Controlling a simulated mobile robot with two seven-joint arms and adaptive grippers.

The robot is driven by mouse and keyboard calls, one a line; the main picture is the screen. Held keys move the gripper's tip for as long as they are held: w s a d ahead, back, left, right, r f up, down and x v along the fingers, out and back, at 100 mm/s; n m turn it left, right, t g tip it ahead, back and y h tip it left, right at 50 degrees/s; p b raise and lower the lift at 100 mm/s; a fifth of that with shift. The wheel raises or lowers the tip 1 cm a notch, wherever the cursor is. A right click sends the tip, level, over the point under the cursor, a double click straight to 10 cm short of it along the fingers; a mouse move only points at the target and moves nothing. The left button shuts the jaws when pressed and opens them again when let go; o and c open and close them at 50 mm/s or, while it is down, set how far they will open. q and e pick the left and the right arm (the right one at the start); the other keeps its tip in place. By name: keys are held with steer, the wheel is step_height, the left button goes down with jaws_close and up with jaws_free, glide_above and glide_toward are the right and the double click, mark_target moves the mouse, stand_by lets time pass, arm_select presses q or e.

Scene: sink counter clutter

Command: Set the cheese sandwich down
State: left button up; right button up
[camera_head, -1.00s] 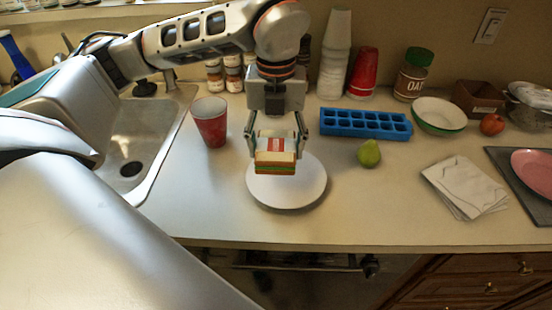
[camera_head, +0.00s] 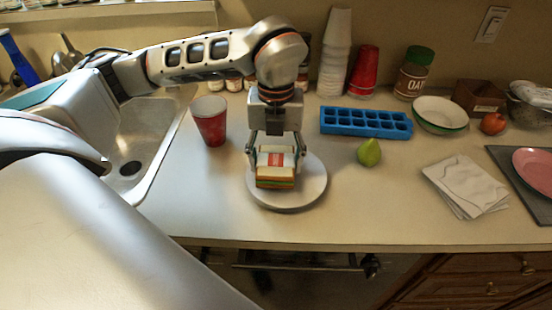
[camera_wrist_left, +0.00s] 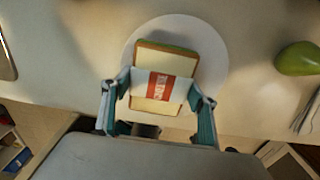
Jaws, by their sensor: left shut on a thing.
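The cheese sandwich (camera_head: 275,182) has bread, a green layer and a white wrapper with a red label. My left gripper (camera_head: 276,158) is shut on it, with a finger on each side. The sandwich is over the white round plate (camera_head: 312,190) on the counter; I cannot tell whether it touches the plate. In the left wrist view the sandwich (camera_wrist_left: 165,75) lies between the fingers of the gripper (camera_wrist_left: 158,98), with the plate (camera_wrist_left: 214,60) behind it. My right gripper is not in view.
A red cup (camera_head: 209,122) stands left of the plate, beside the sink (camera_head: 150,130). A green pear (camera_head: 369,153) and a blue ice tray (camera_head: 365,122) are to the right. Papers (camera_head: 465,185) lie farther right. The counter in front of the plate is clear.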

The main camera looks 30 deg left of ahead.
mark_target(275, 160)
arm_select(q)
steer(key=shift+f, duration=0.15)
steer(key=o, duration=1.2)
step_height(275, 160, up, 13)
steer(key=shift+r+p, duration=0.15)
steer(key=shift+p, duration=0.25)
steer(key=shift+s, duration=0.1)
